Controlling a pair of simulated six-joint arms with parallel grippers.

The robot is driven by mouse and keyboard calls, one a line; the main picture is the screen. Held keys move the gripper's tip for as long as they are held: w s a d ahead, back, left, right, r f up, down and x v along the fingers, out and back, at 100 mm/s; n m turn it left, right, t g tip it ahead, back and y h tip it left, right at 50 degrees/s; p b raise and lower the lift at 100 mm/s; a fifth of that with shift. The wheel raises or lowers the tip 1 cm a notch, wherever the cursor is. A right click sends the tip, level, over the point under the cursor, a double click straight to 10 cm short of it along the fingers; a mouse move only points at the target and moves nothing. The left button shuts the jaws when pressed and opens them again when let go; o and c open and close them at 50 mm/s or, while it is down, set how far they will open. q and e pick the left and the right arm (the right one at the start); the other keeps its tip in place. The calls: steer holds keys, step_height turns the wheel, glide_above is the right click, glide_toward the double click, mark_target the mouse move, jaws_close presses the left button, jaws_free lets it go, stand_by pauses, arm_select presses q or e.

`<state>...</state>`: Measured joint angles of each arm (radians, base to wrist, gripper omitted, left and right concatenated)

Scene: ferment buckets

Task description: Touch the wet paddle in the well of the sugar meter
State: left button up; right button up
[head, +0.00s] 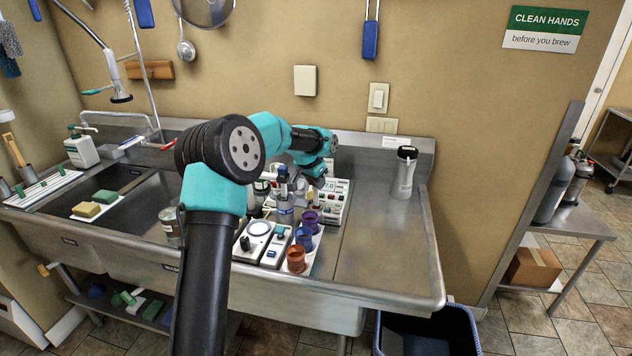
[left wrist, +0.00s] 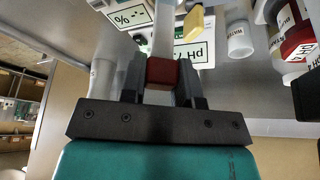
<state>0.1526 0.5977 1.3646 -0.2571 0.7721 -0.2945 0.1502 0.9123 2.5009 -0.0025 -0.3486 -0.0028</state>
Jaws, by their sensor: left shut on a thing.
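My left gripper (head: 318,176) reaches over the meters at the back of the steel counter. In the left wrist view its fingers (left wrist: 162,84) are shut on a red block-shaped grip, which I take for the paddle (left wrist: 162,71). A pale shaft runs on from it towards a white panel. A label with a % sign (left wrist: 131,14) shows beside the shaft, likely the sugar meter. A pH label (left wrist: 192,53) is close by. The paddle's tip and the well are hidden, so I cannot tell whether they touch. My right gripper is not in view.
A white meter with a 7.0 display (head: 331,187) stands under my gripper. Purple and orange cups (head: 296,258), bottles (head: 285,210) and a small scale (head: 259,229) crowd the near side.

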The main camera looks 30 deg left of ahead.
arm_select(q)
steer(key=shift+f, duration=0.5)
stand_by(1.0)
steer(key=shift+r, duration=0.15)
stand_by(0.4)
steer(key=shift+r, duration=2.9)
steer(key=shift+a, duration=0.15)
